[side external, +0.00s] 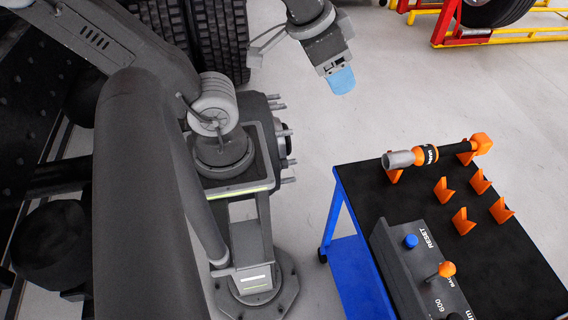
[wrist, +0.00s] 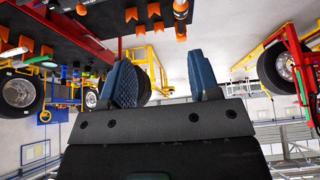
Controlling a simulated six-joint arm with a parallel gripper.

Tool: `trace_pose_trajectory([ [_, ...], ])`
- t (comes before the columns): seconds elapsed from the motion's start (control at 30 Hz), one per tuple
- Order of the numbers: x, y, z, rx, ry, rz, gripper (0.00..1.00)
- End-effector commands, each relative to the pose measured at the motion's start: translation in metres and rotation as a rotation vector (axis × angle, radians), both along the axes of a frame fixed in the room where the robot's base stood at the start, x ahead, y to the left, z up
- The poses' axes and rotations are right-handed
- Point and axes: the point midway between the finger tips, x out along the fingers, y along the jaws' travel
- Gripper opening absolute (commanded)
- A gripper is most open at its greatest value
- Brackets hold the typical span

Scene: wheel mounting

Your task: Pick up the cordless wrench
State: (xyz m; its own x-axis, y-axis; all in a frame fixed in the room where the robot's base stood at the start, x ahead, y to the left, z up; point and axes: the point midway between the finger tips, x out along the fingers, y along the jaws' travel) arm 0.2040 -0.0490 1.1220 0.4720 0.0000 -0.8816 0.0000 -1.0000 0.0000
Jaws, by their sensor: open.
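The cordless wrench (side external: 435,155) is an orange and black tool with a grey socket end pointing left. In the side view it lies across orange holders at the far edge of the black-topped cart (side external: 525,262). My gripper (side external: 341,80) has blue fingertips and hangs up and to the left of the wrench, well apart from it. In the wrist view my gripper (wrist: 162,72) shows two separated blue fingers with nothing between them.
Several empty orange holders (side external: 464,221) stand on the cart near the wrench. A grey control box (side external: 405,245) with a blue button and an orange-topped lever sits at the cart's front left. A red and yellow wheel stand (side external: 446,25) is at the back right. Grey floor is clear between.

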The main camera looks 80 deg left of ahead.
Motion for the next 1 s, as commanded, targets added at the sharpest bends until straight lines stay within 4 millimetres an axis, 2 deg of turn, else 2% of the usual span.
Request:
trace_pose_trajectory([
  [0.27, 0.0, 0.0, 0.0, 0.0, 0.0, 0.0, 0.56],
  [0.37, 0.0, 0.0, 0.0, 0.0, 0.0, 0.0, 0.65],
  [0.57, 0.0, 0.0, 0.0, 0.0, 0.0, 0.001, 0.66],
  [0.67, 0.008, -0.004, 0.004, -0.028, -0.012, 0.011, 0.66],
  [0.77, 0.033, -0.018, 0.015, -0.126, -0.048, 0.051, 0.66],
  [0.87, 0.077, -0.038, 0.032, -0.292, -0.105, 0.138, 0.66],
  [1.0, 0.152, -0.065, 0.055, -0.565, -0.185, 0.331, 0.66],
])
